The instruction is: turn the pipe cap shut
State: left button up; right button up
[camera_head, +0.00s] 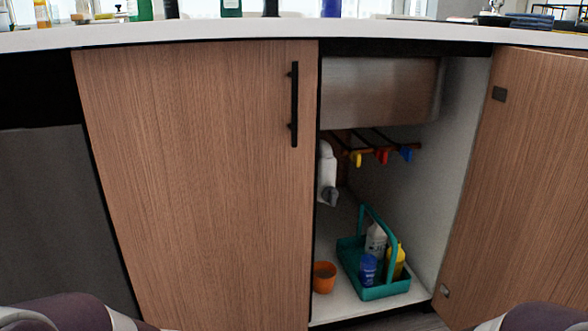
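The white pipe (327,165) hangs inside the open cabinet, just right of the closed door, which hides part of it. A grey cap (331,196) is at its lower end. The cap is small in the view, so I cannot tell how far it is turned. Neither of my grippers is in view. Only parts of my own arms show at the bottom left and bottom right corners.
The closed left door (200,180) has a black handle (294,104). The right door (520,180) stands open. Yellow, red and blue valve handles (381,156) hang behind the sink basin (380,92). A teal caddy (388,291) with bottles and an orange cup (324,277) stand below.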

aim_at(330, 194)
jog(key=k+l+u, duration=0.25)
jog(key=k+l, duration=0.25)
jog(key=l, duration=0.25)
jog(key=k+l+u, duration=0.25)
jog(key=k+l, duration=0.3)
jog(key=l, duration=0.15)
